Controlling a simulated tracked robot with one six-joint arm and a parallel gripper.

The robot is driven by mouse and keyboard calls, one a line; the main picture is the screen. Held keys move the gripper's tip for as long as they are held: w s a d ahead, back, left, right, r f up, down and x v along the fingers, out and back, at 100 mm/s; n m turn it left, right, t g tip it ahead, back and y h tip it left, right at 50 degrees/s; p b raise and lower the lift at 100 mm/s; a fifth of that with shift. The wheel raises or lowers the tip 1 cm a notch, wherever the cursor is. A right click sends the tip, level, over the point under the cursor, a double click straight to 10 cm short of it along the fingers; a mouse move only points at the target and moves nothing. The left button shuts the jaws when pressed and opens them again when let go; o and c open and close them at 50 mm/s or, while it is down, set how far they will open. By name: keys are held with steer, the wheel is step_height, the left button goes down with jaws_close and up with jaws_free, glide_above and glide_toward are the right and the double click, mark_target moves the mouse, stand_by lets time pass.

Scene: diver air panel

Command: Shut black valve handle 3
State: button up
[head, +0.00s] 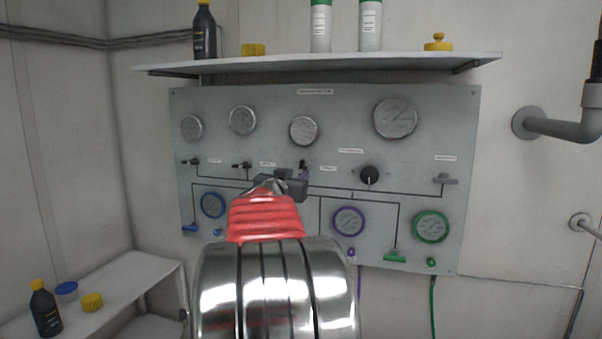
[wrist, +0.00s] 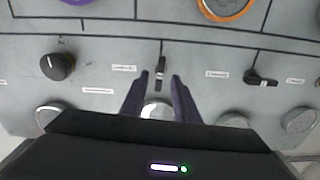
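Black valve handle 3 (wrist: 160,72) shows in the wrist view, which sees the panel upside down. It stands upright, in line with the pipe line drawn on the panel. In the head view only its upper part (head: 303,164) shows above my gripper (head: 296,182). My gripper, also in the wrist view (wrist: 160,77), is open, one finger on each side of the handle with gaps between. I cannot tell how far the fingertips are from the panel. A neighbouring black handle (wrist: 260,79) lies sideways; it is also in the head view (head: 241,165).
The grey panel (head: 270,105) carries several gauges, another sideways black handle (head: 190,161), a round black knob (head: 369,175) and a grey handle (head: 445,179). A shelf (head: 340,63) with bottles runs above. A side bench (head: 120,287) stands at left.

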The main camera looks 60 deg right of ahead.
mark_target(300, 171)
steer(key=shift+w+d, duration=0.25)
steer(key=shift+d, duration=1.1)
steer(key=shift+w+d, duration=0.2)
steer(key=shift+d, duration=1.1)
steer(key=shift+c, duration=0.5)
jaws_close()
